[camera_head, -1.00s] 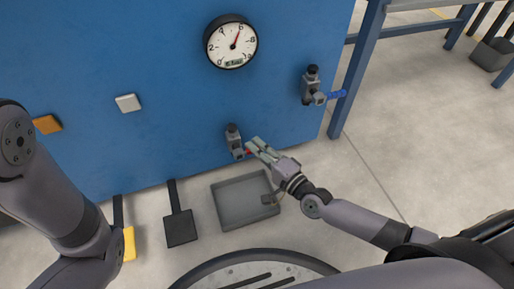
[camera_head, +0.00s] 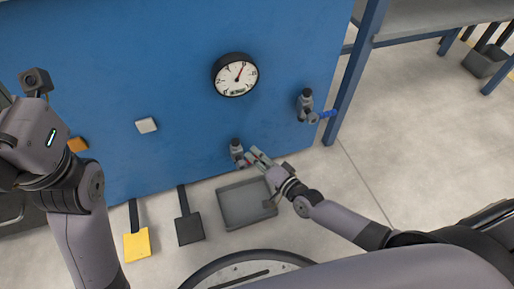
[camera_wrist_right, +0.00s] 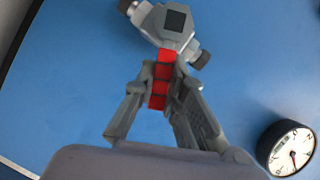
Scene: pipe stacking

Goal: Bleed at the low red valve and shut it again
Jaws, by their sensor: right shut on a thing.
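The low valve (camera_head: 237,150) is a grey fitting with a dark knob on the lower part of the blue panel. Its red handle (camera_wrist_right: 160,82) shows in the right wrist view, running from the valve body (camera_wrist_right: 168,25) down between my fingers. My right gripper (camera_head: 256,157) is shut on the red handle, just right of the valve body; its two fingers flank the handle in the right wrist view (camera_wrist_right: 158,105). In the head view the fingers hide most of the handle. My left arm is raised at the left; its gripper fingers do not show.
A round gauge (camera_head: 235,75) is above the valve, needle pointing up and slightly right. Another valve with a blue handle (camera_head: 328,114) is at the right. A grey tray (camera_head: 232,222) lies on the floor below. Black (camera_head: 190,230) and yellow (camera_head: 137,245) pedals stand left of it.

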